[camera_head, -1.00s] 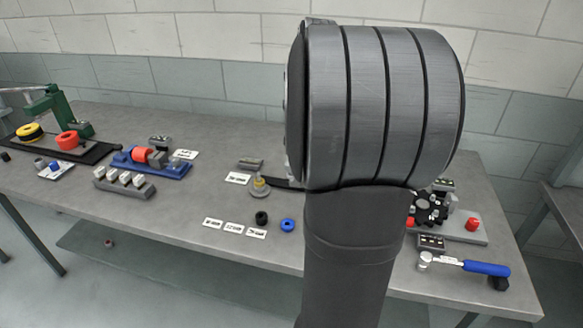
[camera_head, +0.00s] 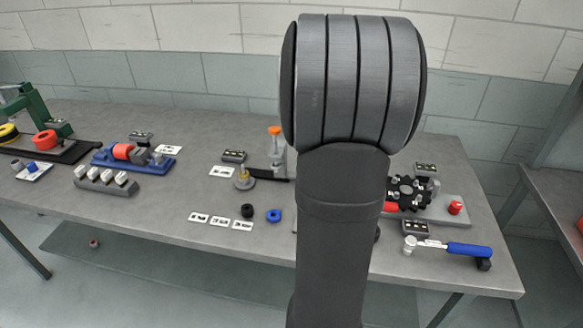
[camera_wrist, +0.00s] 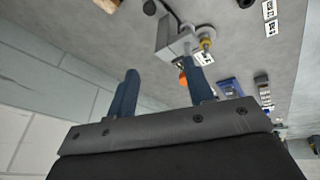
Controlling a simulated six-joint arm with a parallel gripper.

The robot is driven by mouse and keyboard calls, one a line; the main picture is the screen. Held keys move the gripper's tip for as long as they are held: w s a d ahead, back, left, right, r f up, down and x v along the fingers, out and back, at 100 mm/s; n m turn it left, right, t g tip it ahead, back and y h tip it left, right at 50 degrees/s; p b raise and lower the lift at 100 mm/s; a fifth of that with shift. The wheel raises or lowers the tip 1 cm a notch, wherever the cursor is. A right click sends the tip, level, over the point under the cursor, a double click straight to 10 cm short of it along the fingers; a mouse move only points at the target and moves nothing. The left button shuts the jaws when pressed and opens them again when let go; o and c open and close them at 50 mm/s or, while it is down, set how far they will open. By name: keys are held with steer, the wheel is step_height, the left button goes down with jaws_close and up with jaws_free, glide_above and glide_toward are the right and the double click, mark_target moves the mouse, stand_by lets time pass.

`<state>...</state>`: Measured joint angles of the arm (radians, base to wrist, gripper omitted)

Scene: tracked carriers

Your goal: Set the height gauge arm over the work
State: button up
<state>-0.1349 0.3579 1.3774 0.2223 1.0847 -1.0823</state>
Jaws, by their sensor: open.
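The height gauge (camera_head: 279,163) is a grey upright post with an orange knob on top, standing near the back of the bench, partly hidden by my arm. Its dark arm (camera_head: 272,178) lies low and reaches left toward the work. The work (camera_head: 243,179) is a small grey round piece with a yellow part on it; I cannot tell whether the arm's tip is over or beside it. The wrist view, tilted, shows the gauge's grey body (camera_wrist: 175,42) and the yellow-topped work (camera_wrist: 206,42) beyond my gripper (camera_wrist: 162,66). My gripper is open and empty, apart from the gauge. The head view hides it.
A black ring (camera_head: 247,211) and a blue ring (camera_head: 274,216) sit in front, near white labels (camera_head: 220,222). A blue fixture (camera_head: 135,158) stands left. A black star-shaped knob fixture (camera_head: 408,194) and a blue-handled tool (camera_head: 465,249) are at right.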

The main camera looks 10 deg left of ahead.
steer(key=w+f+m, duration=0.1)
steer(key=w+f, duration=0.1)
steer(key=f, duration=0.4)
steer(key=w+f+m, duration=0.1)
steer(key=w+f, duration=0.1)
steer(key=f, duration=0.5)
steer(key=w+a+f+m, duration=0.1)
steer(key=w+f+m, duration=0.1)
steer(key=f, duration=0.5)
steer(key=shift+f, duration=0.2)
jaws_close()
